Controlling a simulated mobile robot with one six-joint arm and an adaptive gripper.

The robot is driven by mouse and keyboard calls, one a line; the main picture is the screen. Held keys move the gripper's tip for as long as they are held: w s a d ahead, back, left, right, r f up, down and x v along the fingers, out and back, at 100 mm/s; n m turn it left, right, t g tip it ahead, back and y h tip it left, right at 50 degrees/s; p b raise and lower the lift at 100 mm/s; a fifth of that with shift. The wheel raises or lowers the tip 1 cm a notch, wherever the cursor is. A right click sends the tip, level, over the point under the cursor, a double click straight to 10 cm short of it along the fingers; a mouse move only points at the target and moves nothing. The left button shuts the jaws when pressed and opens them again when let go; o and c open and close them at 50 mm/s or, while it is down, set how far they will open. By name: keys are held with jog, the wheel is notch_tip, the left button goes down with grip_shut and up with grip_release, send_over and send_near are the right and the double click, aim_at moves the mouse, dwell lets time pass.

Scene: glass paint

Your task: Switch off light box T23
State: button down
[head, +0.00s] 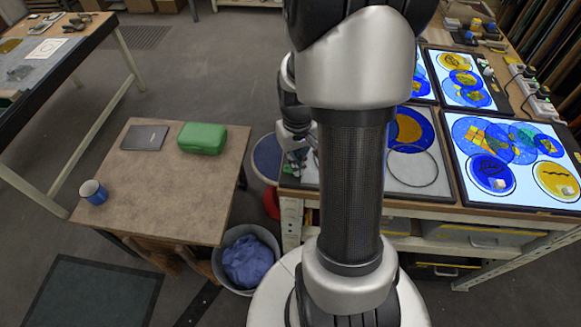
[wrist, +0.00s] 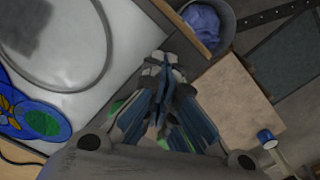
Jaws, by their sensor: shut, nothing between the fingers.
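Several light boxes with painted glass lie on the right-hand bench. The front-right light box (head: 520,204) and the ones behind it (head: 466,78) glow white. The near-left light box (head: 410,184) looks grey and unlit, with a dark ring on it; a grey panel with a ring shows in the wrist view (wrist: 110,75). I cannot read any label, so I cannot tell which box is T23. My gripper (wrist: 165,62) is shut and empty, beside the bench's left edge. In the head view it (head: 299,160) is partly hidden by my arm.
A low table (head: 150,190) on the left holds a green case (head: 202,138), a dark flat notebook (head: 145,137) and a blue mug (head: 94,191). A bin with blue cloth (head: 248,262) stands between table and bench. White switch-like units (head: 541,108) line the bench's right side.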

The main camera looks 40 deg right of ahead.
jog(key=shift+r+p, duration=2.9)
jog(key=shift+r, duration=0.55)
